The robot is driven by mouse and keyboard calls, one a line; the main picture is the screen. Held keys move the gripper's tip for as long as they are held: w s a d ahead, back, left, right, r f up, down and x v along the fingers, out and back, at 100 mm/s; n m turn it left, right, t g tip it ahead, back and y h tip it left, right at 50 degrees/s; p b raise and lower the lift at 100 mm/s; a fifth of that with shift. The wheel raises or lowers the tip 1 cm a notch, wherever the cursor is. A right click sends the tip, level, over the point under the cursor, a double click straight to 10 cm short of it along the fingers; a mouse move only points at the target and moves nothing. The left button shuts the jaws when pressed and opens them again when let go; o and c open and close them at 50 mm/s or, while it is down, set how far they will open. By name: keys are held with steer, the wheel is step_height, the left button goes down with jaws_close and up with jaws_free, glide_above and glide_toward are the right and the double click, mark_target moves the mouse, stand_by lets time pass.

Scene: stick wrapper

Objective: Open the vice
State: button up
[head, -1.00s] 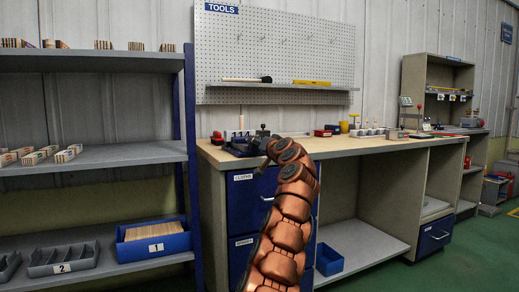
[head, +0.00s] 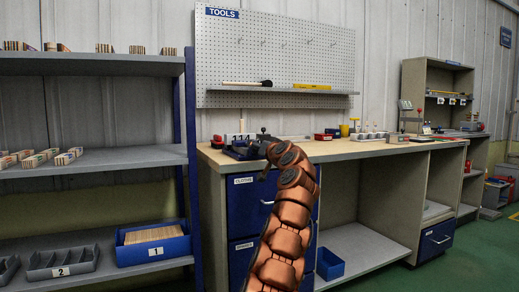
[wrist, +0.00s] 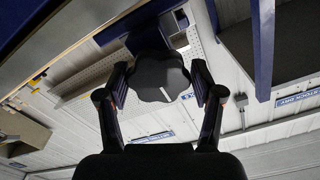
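The vice (head: 238,150) is a dark blue and black device at the left end of the workbench, partly hidden by my arm. In the wrist view a dark, lobed knob (wrist: 160,80), which seems to be the vice's handle, lies between the two fingers of my gripper (wrist: 159,76). One finger is on each side of the knob, very close to its edges. I cannot tell whether the fingers touch it. In the head view my gripper (head: 262,146) is a small dark shape at the vice's right side.
The wooden-topped workbench (head: 350,150) has blue drawers (head: 240,207) below its left end. A pegboard (head: 280,45) hangs behind. Grey shelves (head: 95,157) stand at the left. Red boxes (head: 322,136) and small items stand further right on the bench.

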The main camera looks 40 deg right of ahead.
steer(key=shift+o, duration=1.2)
steer(key=shift+s, duration=0.2)
steer(key=v, duration=1.1)
steer(key=shift+s, duration=0.3)
steer(key=shift+a, duration=0.15)
stand_by(0.3)
steer(key=shift+r, duration=0.1)
